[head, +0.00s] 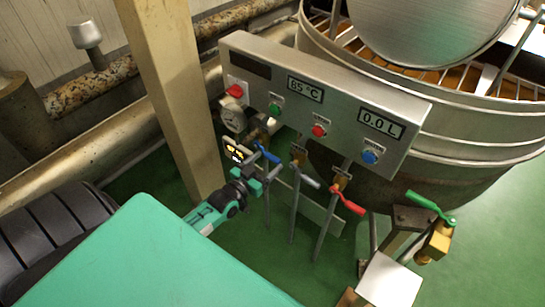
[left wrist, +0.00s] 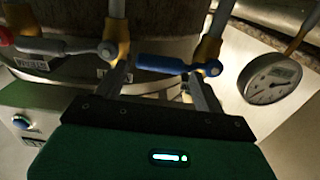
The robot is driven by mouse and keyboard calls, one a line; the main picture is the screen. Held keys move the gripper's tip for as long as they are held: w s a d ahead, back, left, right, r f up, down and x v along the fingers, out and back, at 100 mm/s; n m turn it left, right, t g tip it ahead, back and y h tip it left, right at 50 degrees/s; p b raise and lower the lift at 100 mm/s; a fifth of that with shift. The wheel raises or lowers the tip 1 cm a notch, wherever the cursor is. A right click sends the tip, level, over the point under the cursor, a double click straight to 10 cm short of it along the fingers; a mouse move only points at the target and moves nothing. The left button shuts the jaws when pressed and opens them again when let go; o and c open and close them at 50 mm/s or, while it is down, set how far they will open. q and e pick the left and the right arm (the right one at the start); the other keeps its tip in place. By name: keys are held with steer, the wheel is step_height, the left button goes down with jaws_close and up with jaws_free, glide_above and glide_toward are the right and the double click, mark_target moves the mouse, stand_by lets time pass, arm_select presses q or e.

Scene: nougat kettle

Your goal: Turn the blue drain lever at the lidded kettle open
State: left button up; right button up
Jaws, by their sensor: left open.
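The blue lever (head: 267,153) is on the leftmost of the valve pipes below the control panel. In the left wrist view the blue lever (left wrist: 165,64) lies roughly crosswise just beyond my fingers, its round pivot end at the right. The lidded kettle (head: 420,175) is the large steel drum behind the panel. My left gripper (head: 266,172) is just below the blue lever. In the left wrist view my left gripper (left wrist: 160,88) is open, its fingers apart with no object clamped. I cannot tell whether a finger touches the lever. My right gripper is out of view.
A grey lever (head: 308,179) and a red lever (head: 348,202) sit to the right of the blue one. A green lever (head: 430,205) is farther right. The control panel (head: 345,97) overhangs the valves. A gauge (head: 233,118) and a beige post (head: 172,90) stand left.

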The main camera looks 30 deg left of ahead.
mark_target(271, 159)
arm_select(q)
steer(key=shift+w+d, duration=0.15)
steer(key=shift+w, duration=1.75)
steer(key=c, duration=1.4)
